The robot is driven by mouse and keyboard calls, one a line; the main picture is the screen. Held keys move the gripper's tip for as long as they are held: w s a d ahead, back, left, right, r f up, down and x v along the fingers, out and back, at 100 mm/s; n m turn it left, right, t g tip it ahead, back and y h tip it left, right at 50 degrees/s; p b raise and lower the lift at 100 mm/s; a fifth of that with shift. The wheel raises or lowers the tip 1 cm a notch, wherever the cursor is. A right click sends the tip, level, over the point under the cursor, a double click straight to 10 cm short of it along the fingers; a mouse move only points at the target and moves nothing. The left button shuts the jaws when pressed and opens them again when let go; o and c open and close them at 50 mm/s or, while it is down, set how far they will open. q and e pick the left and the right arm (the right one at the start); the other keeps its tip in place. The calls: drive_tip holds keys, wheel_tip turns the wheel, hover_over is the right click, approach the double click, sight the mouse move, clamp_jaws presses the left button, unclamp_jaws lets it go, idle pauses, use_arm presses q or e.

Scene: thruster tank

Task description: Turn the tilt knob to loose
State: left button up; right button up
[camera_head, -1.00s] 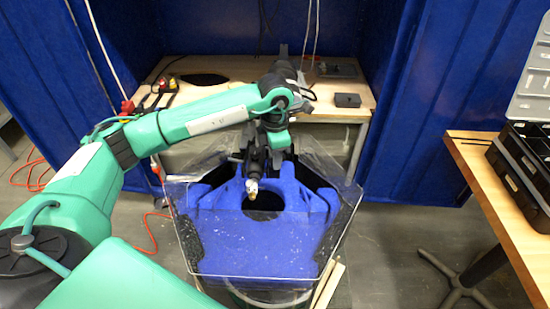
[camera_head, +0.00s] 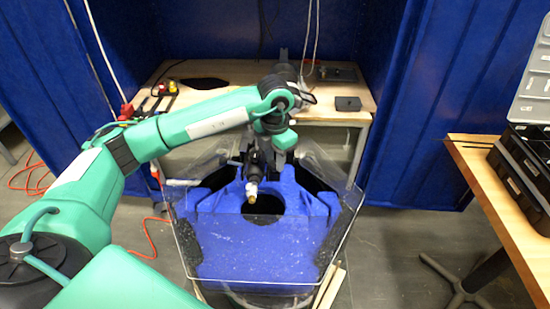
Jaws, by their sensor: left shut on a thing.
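The blue tank (camera_head: 250,252) with clear walls stands in the middle. A dark thruster unit (camera_head: 254,170) with a pale tip hangs at its far wall, above the round dark opening. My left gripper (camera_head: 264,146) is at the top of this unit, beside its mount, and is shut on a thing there. The fingertips and the tilt knob are too small and covered by my wrist to make out; by its place, the held thing looks to be the knob. My right gripper is not in view.
A wooden table (camera_head: 215,103) behind the tank holds a dark box (camera_head: 348,103) and small tools. Another wooden table (camera_head: 490,190) at the right bears black cases (camera_head: 522,170). Blue curtains close the back.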

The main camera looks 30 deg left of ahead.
sight(275, 163)
use_arm(q)
drive_tip(key=o, duration=1)
drive_tip(key=shift+r, duration=0.1)
wheel_tip(275, 163, up, 14)
drive_tip(key=shift+f, duration=0.15)
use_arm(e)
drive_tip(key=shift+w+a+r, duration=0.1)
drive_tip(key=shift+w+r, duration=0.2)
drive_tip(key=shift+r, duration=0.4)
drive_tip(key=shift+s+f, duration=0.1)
